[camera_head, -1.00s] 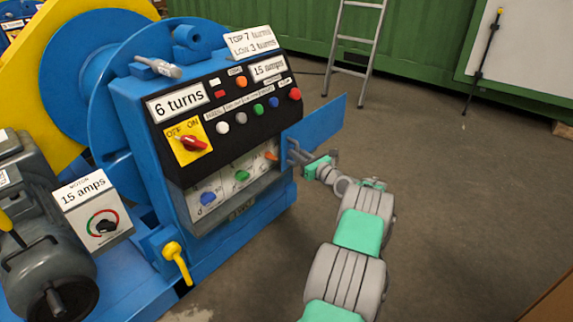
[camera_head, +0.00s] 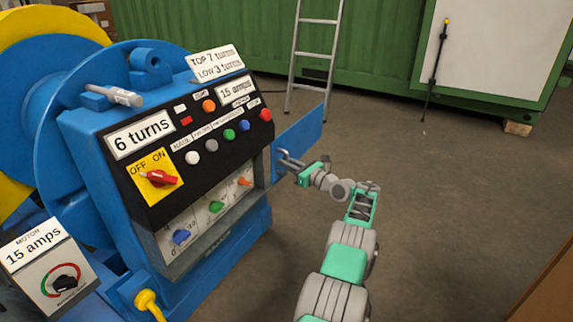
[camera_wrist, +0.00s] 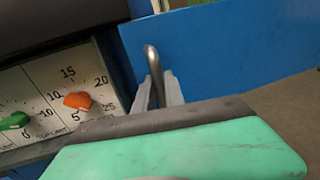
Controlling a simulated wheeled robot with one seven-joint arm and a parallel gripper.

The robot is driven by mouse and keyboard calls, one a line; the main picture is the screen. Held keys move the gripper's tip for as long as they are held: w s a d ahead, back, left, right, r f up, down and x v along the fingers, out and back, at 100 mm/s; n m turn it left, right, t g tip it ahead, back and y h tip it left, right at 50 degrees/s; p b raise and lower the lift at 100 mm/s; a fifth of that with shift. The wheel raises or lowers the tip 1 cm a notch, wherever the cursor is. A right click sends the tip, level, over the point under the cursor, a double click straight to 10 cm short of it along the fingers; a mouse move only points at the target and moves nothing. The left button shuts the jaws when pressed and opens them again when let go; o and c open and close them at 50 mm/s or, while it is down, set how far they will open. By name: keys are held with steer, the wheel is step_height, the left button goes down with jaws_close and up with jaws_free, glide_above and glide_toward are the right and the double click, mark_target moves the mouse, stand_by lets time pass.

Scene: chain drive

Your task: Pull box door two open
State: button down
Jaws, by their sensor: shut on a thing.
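The box door is a flat blue panel (camera_head: 303,137) standing out from the right edge of the blue control box (camera_head: 85,128). It is open, and the dials show in the box front. In the wrist view the door (camera_wrist: 230,45) fills the upper right. A curved metal handle (camera_wrist: 152,62) sits on its face. My gripper (camera_head: 286,160) is at the door's lower part, shut on the handle. In the wrist view its fingers (camera_wrist: 158,95) lie on either side of the handle. The handle's lower end is hidden by my gripper.
Blue, green and orange dials (camera_head: 212,207) sit low in the box, left of the door. A ladder (camera_head: 316,60) leans on the green wall behind. The floor (camera_head: 440,210) to the right is clear. A brown edge (camera_head: 550,285) shows at lower right.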

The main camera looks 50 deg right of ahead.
steer(key=c, duration=1.6)
jaws_free()
steer(key=shift+w+a, duration=0.25)
steer(key=shift+o, duration=1)
steer(key=shift+s+d, duration=0.1)
steer(key=shift+d, duration=0.05)
steer(key=shift+s+r, duration=0.1)
steer(key=shift+s, duration=0.15)
steer(key=s+p, duration=0.3)
steer(key=s, duration=0.4)
steer(key=shift+s+d, duration=0.15)
steer(key=shift+s, duration=0.1)
